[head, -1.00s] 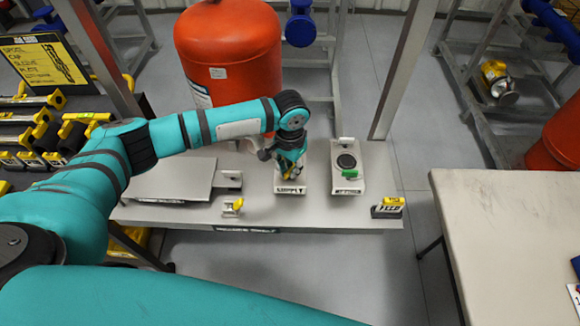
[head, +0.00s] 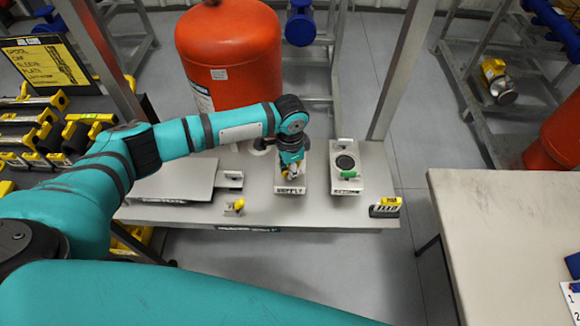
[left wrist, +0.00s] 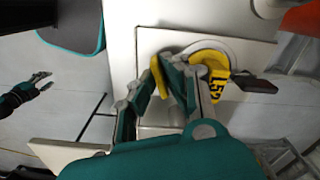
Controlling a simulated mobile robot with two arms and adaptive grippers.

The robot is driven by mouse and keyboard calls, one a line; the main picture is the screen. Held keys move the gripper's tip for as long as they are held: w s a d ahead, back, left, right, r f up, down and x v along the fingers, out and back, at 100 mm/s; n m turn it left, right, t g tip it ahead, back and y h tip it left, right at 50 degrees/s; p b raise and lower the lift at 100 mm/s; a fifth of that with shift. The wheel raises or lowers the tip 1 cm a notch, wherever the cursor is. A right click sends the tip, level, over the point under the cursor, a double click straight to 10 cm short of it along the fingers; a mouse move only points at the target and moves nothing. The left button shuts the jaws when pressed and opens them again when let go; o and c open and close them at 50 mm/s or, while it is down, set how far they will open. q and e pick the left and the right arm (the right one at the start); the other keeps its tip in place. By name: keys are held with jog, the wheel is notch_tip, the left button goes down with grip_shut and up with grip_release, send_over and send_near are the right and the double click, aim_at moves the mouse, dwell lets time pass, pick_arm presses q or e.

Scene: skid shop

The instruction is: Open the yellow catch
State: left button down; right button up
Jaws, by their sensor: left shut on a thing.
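My left gripper (head: 290,178) is over the middle plate (head: 282,190) of the grey shelf, whose front label seems to read SUPPLY. In the left wrist view, my left gripper (left wrist: 177,66) has a narrow yellow piece (left wrist: 160,80), apparently the catch, at its fingers. It is shut on this piece; the fingers hide part of it. A wider yellow tag (left wrist: 218,83) with black marks, apparently 52, lies just right of the fingers over a round pale part. My right gripper (left wrist: 38,82) shows small at the left of that view; its jaws are too small to judge.
A neighbouring plate with a green catch (head: 350,174) stands right of my left gripper. A small yellow lever (head: 238,204) and a yellow-tagged block (head: 385,206) sit along the shelf front. A red tank (head: 230,60) stands behind. A pale table (head: 510,220) is at right.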

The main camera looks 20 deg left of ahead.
pick_arm(q)
jog(key=shift+f, duration=0.1)
jog(key=shift+s+m, duration=0.1)
jog(key=shift+m, duration=0.7)
jog(key=shift+m+p, duration=0.3)
jog(key=shift+m, duration=0.7)
jog(key=c, duration=1.4)
grip_release()
jog(key=shift+m, duration=0.3)
